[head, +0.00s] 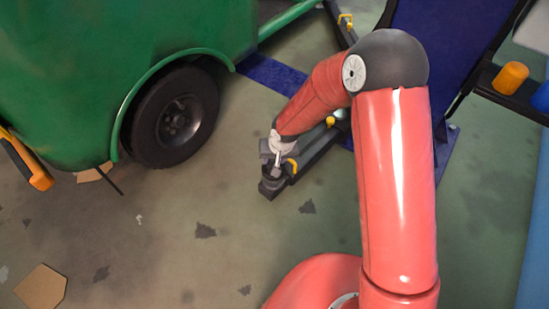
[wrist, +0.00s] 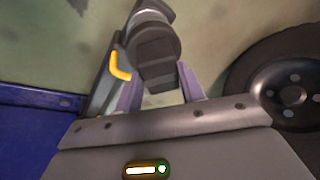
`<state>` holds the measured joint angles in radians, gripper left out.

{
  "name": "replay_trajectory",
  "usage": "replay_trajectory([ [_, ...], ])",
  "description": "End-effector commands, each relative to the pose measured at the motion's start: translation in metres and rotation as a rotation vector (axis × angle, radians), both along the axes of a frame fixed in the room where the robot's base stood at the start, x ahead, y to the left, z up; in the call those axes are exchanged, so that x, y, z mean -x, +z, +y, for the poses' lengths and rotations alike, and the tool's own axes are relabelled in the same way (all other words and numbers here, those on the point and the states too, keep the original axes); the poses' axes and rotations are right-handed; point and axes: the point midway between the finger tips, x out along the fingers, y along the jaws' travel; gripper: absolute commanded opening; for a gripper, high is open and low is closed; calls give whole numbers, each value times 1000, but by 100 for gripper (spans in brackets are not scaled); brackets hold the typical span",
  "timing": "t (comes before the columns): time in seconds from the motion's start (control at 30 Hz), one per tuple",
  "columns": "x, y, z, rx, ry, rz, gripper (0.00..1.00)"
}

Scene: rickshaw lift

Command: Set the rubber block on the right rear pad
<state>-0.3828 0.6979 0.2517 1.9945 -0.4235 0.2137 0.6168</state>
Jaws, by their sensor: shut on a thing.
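My gripper (head: 273,163) is above the end of a dark lift arm (head: 318,151), beside the green rickshaw's wheel (head: 175,117). In the wrist view my gripper (wrist: 157,74) has its two purple-grey fingers on either side of the dark rubber block (wrist: 155,48) and is shut on it. The pad (head: 271,186) at the arm's end is right under the block; in the wrist view a rounded dark part (wrist: 148,16) shows beyond the block. I cannot tell whether block and pad touch.
A yellow handle (head: 291,165) rises from the lift arm close beside my gripper; it also shows in the wrist view (wrist: 120,66). The green rickshaw (head: 115,65) stands to the left, the blue lift post (head: 445,35) to the right. Open floor with cardboard scraps lies in front.

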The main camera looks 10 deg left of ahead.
Motion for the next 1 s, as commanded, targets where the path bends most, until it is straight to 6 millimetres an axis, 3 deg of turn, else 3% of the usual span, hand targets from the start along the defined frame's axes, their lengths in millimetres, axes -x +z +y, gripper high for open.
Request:
replay_trajectory([
  [0.1, 0, -5, 0, 0, 0, 0, 14],
  [0.13, 0, -3, 0, 0, 0, 0, 43],
  [0.27, 0, -3, 0, 0, 0, 1, 60],
  [0.67, 0, 5, -1, -1, -1, -1, 62],
  [1.0, 12, 73, -15, 0, -3, -3, 62],
])
